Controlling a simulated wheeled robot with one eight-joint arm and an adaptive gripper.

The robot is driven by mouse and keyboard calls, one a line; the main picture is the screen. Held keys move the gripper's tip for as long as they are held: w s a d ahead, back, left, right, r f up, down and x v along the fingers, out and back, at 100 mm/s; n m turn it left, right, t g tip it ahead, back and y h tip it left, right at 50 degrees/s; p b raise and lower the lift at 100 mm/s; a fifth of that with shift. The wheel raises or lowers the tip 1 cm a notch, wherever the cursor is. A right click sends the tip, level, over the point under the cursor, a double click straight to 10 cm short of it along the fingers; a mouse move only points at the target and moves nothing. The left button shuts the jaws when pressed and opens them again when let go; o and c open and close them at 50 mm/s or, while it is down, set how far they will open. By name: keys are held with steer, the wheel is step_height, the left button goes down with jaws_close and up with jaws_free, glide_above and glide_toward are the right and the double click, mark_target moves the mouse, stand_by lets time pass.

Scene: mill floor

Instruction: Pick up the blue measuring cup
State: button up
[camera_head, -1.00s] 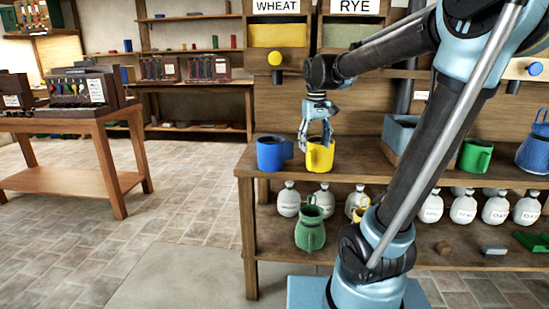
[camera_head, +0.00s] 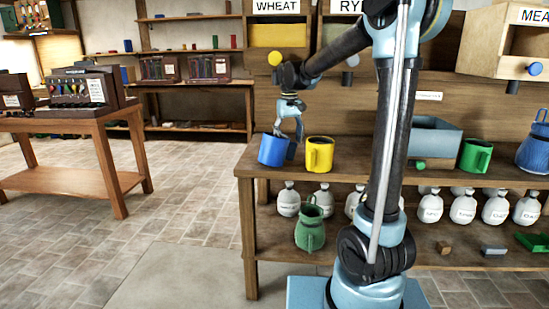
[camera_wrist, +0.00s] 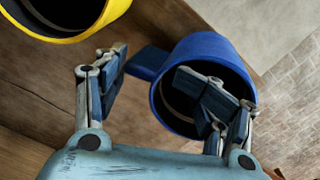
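The blue measuring cup (camera_head: 272,150) is at the left end of the wooden counter (camera_head: 350,172) and leans slightly in the head view. My gripper (camera_head: 291,122) is just above its right side. In the wrist view, the cup's dark mouth (camera_wrist: 205,62) faces the camera and its handle points left. My gripper (camera_wrist: 155,76) has its fingers apart. The right finger overlaps the cup's mouth, seemingly inside the rim; the left finger is beyond the handle, on the yellow cup's side. Whether either finger touches the cup is unclear.
A yellow cup (camera_head: 319,154) stands close on the right; it also shows in the wrist view (camera_wrist: 70,14). A grey-blue bin (camera_head: 436,139) and a green cup (camera_head: 475,155) stand farther right. White jars and a green jug (camera_head: 310,229) are on the shelf below.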

mark_target(288, 149)
steer(key=f, duration=0.6)
steer(key=shift+s+a+f, duration=0.15)
steer(key=shift+s+f, duration=0.2)
steer(key=shift+s, duration=0.05)
steer(key=shift+f, duration=0.1)
steer(key=shift+o, duration=0.6)
steer(key=c, duration=0.9)
steer(key=shift+c, duration=0.8)
